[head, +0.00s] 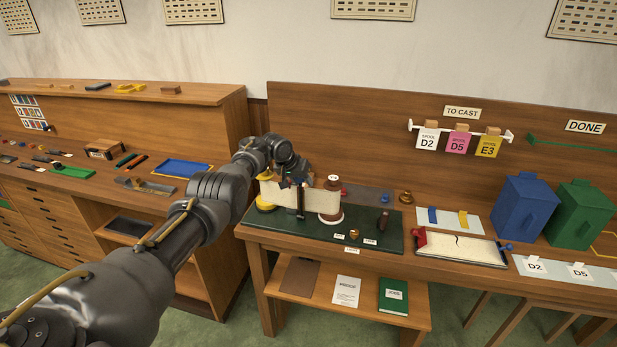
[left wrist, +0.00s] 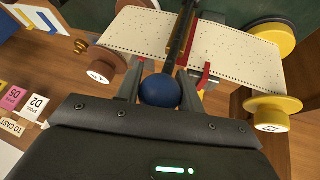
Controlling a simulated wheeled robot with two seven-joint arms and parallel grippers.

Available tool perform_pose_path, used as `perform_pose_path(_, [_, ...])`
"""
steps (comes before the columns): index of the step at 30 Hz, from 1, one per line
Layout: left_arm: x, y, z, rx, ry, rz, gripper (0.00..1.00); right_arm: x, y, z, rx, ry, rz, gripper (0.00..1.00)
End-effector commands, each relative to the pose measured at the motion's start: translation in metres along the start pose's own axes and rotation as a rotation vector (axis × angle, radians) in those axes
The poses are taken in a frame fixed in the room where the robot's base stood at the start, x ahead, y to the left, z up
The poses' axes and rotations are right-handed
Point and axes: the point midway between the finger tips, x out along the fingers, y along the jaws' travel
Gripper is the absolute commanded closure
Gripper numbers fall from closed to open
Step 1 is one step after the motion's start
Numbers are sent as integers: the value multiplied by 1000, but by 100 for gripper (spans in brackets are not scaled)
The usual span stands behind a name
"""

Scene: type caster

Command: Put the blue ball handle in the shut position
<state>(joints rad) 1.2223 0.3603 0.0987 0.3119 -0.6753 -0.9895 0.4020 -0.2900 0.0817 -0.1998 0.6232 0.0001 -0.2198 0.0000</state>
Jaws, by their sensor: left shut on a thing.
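The blue ball handle (left wrist: 160,90) sits between the fingers of my left gripper (left wrist: 158,88) in the left wrist view, and the gripper is shut on it. A dark bar (left wrist: 181,35) runs from near the ball across the cream punched paper strip (left wrist: 130,32). In the head view my left gripper (head: 290,172) is above the strip (head: 275,194) on the bench, and the ball is mostly hidden by it. The strip stretches between a yellow spool (head: 265,203) and a brown-capped spool (head: 333,182). My right gripper is not in view.
The dark green mat (head: 300,231) under the spools holds small brass and dark pieces. To the right are a cream slab (head: 460,245), a blue box (head: 523,205) and a green box (head: 580,213). Hanging tags D2, D5 and E3 (head: 488,146) are behind.

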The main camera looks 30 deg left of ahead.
Motion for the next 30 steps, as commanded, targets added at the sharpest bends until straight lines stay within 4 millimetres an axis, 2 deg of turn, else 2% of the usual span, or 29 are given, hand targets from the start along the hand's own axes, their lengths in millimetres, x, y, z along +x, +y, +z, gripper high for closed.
perform_pose_path(14, [4,6,-1,0,-19,1,100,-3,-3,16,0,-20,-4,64])
perform_pose_path(15, [4,6,-1,1,-19,1,60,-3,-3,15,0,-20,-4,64])
perform_pose_path(19, [3,6,-1,1,-19,1,43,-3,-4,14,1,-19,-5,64])
perform_pose_path(30, [2,2,1,-3,-19,-2,41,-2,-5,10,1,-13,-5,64])
